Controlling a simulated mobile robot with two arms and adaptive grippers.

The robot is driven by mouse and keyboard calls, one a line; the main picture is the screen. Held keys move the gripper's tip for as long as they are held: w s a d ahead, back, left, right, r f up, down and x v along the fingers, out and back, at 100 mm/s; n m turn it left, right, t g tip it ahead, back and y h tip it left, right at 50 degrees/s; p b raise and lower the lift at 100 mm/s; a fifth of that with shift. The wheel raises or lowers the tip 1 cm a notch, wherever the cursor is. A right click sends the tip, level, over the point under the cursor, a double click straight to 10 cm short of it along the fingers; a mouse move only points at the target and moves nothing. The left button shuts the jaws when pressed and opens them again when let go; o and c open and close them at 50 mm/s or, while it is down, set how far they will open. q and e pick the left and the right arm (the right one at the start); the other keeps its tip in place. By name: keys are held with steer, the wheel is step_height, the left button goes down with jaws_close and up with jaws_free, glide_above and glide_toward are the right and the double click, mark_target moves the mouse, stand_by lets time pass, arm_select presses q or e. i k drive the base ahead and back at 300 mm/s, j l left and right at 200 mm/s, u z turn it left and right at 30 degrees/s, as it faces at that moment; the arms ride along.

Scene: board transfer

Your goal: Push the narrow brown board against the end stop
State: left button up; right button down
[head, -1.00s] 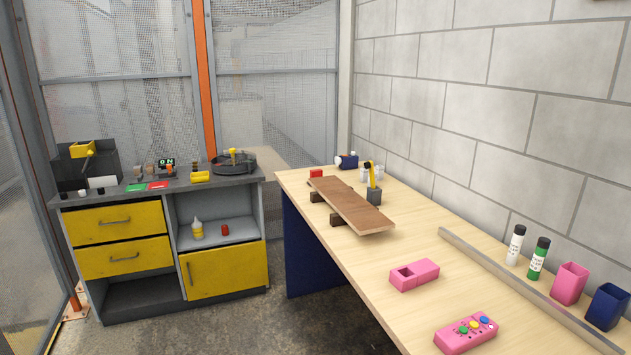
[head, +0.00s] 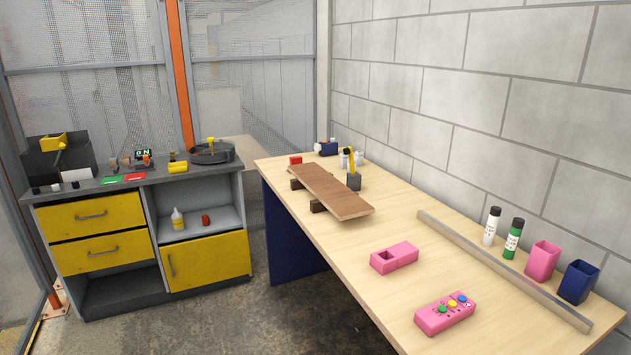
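The narrow brown board (head: 330,191) lies on the light wooden table. Neither of my grippers is in view.
On the wooden table (head: 350,260) stand a pink box with a recess (head: 394,257), a pink button box (head: 445,313), two bottles (head: 513,239), a pink cup (head: 542,261) and a blue cup (head: 578,281). A grey workbench (head: 110,185) with yellow drawers stands left, with floor between.

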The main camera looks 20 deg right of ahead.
mark_target(343, 203)
steer(key=i+z, duration=0.15)
steer(key=i, duration=0.3)
steer(key=i+j+z, duration=0.15)
steer(key=i, duration=0.3)
